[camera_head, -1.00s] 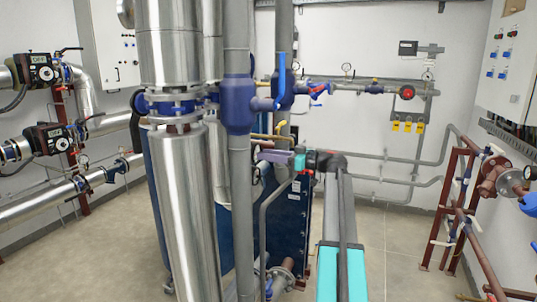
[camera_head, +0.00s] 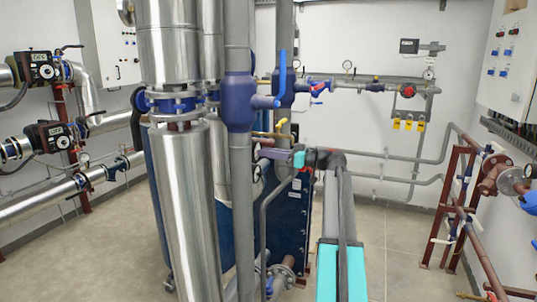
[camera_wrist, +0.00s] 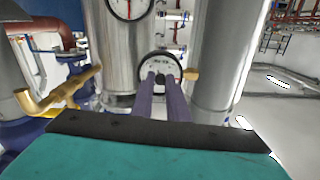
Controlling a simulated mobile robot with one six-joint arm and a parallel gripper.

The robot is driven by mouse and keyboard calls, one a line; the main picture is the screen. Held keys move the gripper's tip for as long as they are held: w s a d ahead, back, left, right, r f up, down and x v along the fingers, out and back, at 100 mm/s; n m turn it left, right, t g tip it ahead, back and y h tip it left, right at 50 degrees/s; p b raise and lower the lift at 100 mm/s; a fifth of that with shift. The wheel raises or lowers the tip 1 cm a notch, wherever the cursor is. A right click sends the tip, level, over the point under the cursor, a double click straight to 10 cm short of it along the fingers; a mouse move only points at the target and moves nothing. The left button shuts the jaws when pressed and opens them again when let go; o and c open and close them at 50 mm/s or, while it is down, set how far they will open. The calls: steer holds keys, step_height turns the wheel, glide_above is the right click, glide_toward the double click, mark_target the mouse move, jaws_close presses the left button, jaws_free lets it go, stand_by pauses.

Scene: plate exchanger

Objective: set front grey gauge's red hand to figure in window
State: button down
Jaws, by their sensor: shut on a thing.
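A round gauge with a white dial and dark rim (camera_wrist: 172,62) is straight ahead in the wrist view, beside a shiny metal pipe. My gripper (camera_wrist: 160,78) has its two purple fingers close together, with their tips at the middle of this dial. In the head view my gripper (camera_head: 264,153) reaches left towards the pipes.
A second white gauge with a red hand (camera_wrist: 128,8) is cut off at the top of the wrist view. A brass-coloured pipe with a handle (camera_wrist: 62,92) stands left of the fingers. Thick pipes (camera_head: 240,190) stand close by in the head view.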

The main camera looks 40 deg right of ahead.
steer(key=m, duration=1.1)
steer(key=shift+d+b, duration=0.1)
steer(key=shift+b, duration=0.2)
stand_by(0.5)
steer(key=c, duration=1.7)
jaws_free()
steer(key=b+v, duration=0.2)
steer(key=v, duration=1.1)
steer(key=shift+s+d+b, duration=0.15)
steer(key=shift+s+b, duration=0.15)
steer(key=shift+s, duration=0.05)
